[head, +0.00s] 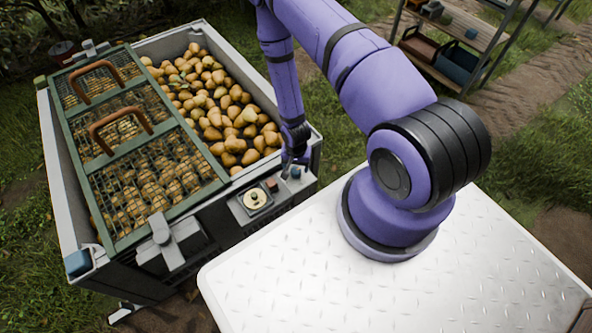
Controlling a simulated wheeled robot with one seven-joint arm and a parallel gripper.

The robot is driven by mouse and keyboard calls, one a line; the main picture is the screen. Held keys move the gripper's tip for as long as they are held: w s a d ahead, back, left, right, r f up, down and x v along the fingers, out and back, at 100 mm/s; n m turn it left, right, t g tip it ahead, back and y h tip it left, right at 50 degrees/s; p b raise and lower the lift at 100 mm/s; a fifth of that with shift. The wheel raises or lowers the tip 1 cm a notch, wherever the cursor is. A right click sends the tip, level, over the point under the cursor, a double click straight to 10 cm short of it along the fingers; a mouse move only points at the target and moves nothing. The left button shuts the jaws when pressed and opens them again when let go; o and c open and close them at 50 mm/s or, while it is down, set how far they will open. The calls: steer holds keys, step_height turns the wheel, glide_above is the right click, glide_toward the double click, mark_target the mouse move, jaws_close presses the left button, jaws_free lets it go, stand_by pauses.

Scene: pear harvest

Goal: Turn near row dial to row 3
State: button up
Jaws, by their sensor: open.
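The near row dial (255,198) is a small pale round dial with a dark centre, on a square plate on the near side of the pear crate (62,212). Its markings are too small to read. My purple arm reaches over the crate's near right corner. My gripper (291,166) points down there, open, just right of and beyond the dial, apart from it. The fingertips are small and dark in this view, and I cannot tell whether they touch the crate rim.
A green-framed mesh lid (124,151) with two brown handles covers the crate's left part. Loose pears (216,105) fill the open right part. A latch (166,240) sits left of the dial. A shelf rack (458,42) with trays stands behind on the grass.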

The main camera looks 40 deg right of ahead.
mark_target(296, 170)
steer(key=shift+f, duration=1.75)
steer(key=c, duration=0.9)
